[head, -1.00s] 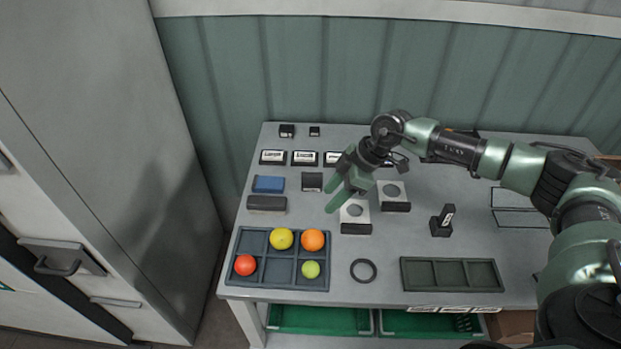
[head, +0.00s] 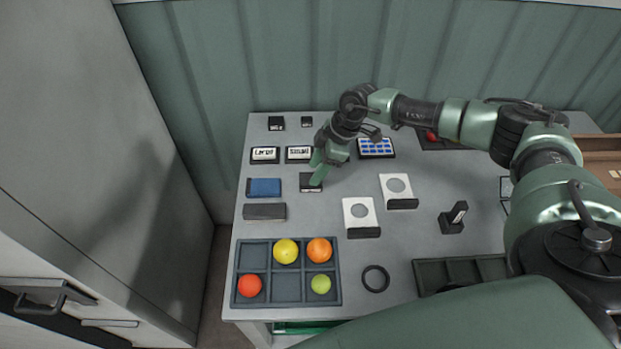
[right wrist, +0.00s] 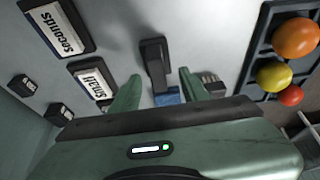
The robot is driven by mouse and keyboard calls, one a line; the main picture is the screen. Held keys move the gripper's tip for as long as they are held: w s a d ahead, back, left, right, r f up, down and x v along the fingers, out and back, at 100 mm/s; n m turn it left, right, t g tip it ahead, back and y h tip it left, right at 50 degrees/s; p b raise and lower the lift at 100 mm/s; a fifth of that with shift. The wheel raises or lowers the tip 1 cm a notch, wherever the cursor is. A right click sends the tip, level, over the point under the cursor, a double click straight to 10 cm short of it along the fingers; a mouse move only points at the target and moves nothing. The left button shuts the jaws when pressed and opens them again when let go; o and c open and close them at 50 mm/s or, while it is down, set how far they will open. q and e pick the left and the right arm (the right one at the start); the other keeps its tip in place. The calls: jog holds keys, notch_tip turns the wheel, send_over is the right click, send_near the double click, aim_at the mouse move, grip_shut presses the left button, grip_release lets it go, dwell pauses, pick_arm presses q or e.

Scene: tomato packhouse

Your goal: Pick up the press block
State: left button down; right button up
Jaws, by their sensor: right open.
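A small dark block (head: 311,184), which I take to be the press block, lies on the grey table between the blue pad and the white plates. In the right wrist view the dark block (right wrist: 156,62) shows just beyond and between the fingertips. My right gripper (head: 317,171) is over the far side of the block in the head view, partly covering it. It is open and empty, with its fingers (right wrist: 158,82) apart and the block not gripped. Whether a finger touches it, I cannot tell. My left gripper is not in view.
A blue pad (head: 264,187) and a dark grey bar (head: 265,211) lie to the left. Label plates (head: 265,155) stand behind. White plates (head: 360,212) are on the right. A compartment tray (head: 237,270) with colored balls and a black ring (head: 375,279) are in front.

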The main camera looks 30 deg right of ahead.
aim_at(311, 174)
jog(key=x, duration=0.2)
jog(key=shift+w+a+f, duration=0.2)
jog(key=shift+w+f, duration=0.05)
jog(key=shift+f, duration=0.1)
jog(key=shift+w+f, duration=0.1)
jog(key=shift+f, duration=0.25)
grip_shut()
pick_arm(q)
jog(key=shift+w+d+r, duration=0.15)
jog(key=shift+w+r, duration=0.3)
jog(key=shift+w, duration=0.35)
